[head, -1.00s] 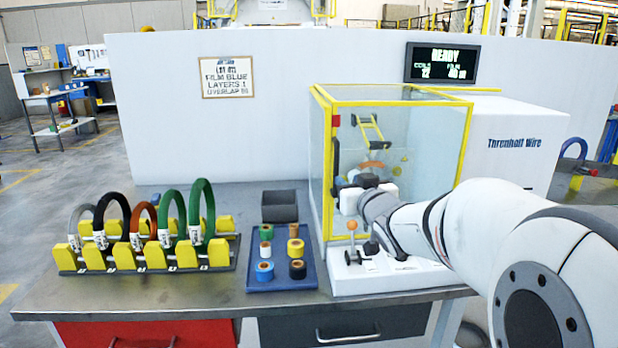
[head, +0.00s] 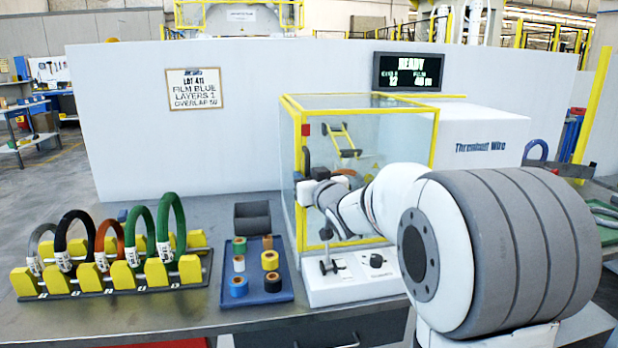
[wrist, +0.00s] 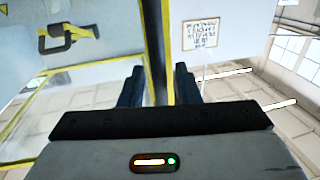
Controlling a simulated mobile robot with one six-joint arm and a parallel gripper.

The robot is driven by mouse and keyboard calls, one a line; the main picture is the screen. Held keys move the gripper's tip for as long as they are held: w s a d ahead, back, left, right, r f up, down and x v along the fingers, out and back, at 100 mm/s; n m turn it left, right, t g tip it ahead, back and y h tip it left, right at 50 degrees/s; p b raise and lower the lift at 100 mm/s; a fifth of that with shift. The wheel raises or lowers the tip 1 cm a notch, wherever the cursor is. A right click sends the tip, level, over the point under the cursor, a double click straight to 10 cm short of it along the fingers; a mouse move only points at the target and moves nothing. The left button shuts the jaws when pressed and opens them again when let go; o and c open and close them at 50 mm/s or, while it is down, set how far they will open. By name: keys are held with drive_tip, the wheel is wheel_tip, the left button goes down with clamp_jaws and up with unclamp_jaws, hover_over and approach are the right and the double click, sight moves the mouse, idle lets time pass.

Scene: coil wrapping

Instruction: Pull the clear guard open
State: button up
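The clear guard (head: 385,150) is a see-through box with yellow edges over the wrapping machine, and it looks closed in the head view. A dark handle (head: 306,160) sits on its left front post, below a red block. My gripper (head: 303,188) is at that post, beside the handle's lower part. In the wrist view my gripper (wrist: 160,88) has its two dark fingers apart, one on each side of a dark and yellow upright post (wrist: 157,50). I see no clear contact between fingers and post. My wrist hides part of the guard's lower front.
A white control base (head: 345,285) with a lever and knob stands below the guard. Left of it are a blue tray (head: 262,292) of tape rolls, a dark bin (head: 264,216) and a yellow rack (head: 125,275) of coils. The display (head: 412,71) reads READY.

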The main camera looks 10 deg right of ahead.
clamp_jaws()
